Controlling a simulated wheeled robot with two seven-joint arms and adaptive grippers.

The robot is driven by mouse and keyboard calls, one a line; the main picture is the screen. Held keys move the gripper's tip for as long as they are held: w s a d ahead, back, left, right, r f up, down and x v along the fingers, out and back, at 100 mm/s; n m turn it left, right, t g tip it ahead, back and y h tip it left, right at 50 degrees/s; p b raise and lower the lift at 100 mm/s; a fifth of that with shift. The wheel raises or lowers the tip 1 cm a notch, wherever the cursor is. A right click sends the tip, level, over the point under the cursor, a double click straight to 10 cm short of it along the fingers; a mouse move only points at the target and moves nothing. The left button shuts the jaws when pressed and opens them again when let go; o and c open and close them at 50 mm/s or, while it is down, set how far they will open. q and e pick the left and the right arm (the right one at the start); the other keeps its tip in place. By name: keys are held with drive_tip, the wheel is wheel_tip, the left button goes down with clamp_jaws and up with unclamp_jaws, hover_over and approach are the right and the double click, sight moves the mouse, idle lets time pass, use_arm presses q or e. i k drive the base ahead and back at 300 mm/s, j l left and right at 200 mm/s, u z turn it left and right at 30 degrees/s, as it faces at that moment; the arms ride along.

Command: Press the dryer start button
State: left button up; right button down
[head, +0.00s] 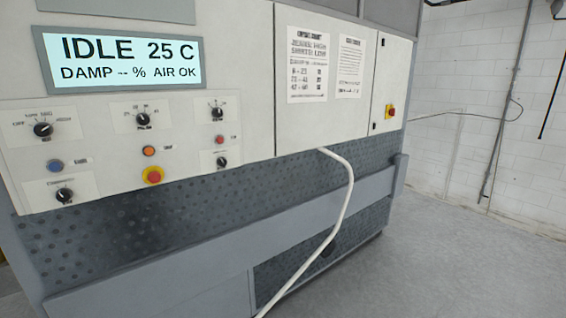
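The dryer's pale control panel (100,185) fills the left of the head view. Its display (120,61) reads IDLE, 25 C, DAMP -- %, AIR OK. A blue button (55,166) is at the lower left of the panel. An orange button (149,151) is in the middle, above a red mushroom button (154,175) with a yellow ring. A small red button (220,139) is to the right. The small labels by the buttons are too blurred to read, so I cannot tell which one is start. Neither gripper is in view.
Several black knobs, one at the upper left (43,129), sit around the buttons. A grey rail (200,255) runs along the machine below the panel. A white hose (345,200) hangs down in front. A red and yellow switch (390,111) is farther right. Floor (450,260) at right is clear.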

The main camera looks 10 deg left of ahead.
sight(54, 167)
drive_tip(key=u, duration=1.25)
